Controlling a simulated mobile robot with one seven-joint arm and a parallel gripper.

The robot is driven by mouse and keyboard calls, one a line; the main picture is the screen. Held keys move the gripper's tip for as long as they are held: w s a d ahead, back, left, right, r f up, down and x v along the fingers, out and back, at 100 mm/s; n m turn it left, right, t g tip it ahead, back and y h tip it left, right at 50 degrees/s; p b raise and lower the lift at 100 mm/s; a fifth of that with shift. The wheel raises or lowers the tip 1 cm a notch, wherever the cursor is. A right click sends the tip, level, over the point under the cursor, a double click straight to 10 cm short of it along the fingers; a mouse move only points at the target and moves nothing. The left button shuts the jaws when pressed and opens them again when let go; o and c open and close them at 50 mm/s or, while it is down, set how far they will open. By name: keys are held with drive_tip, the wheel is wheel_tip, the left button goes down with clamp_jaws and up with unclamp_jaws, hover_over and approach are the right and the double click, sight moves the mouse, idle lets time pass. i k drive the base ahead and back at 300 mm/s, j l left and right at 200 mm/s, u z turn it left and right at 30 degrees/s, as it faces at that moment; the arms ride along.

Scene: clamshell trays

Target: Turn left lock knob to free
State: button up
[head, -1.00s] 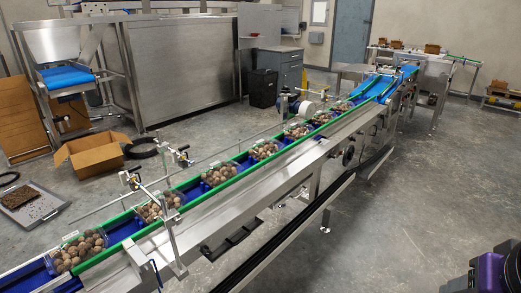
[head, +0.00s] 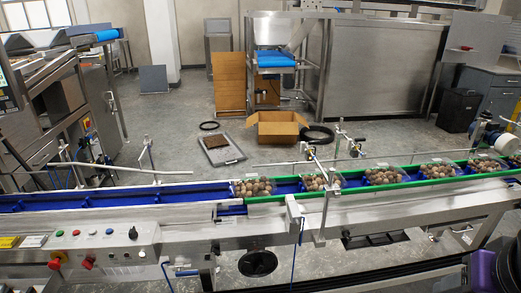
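Lock knobs are small in the head view, and I cannot tell for sure which one the task calls left. One clamp with a dark knob (head: 311,152) sits on the guide rail post behind the green-edged conveyor (head: 400,183). Another similar clamp (head: 358,147) stands to its right. Whether either is locked or free is too small to tell. My gripper is not in view; only a purple and black part, probably of my arm, shows at the lower right edge.
A control panel (head: 90,241) with red buttons and a black knob (head: 132,232) is at the front left. Clamshell trays of produce (head: 322,183) line the belt. An open cardboard box (head: 277,129) lies on the floor behind. The conveyor stretches across the front.

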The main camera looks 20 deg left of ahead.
sight(216, 249)
drive_tip(key=u, duration=2.5)
drive_tip(key=z, duration=0.85)
drive_tip(key=k+j+z, duration=0.1)
drive_tip(key=i+l+u, duration=0.1)
drive_tip(key=i+l, duration=0.45)
drive_tip(key=i, duration=0.05)
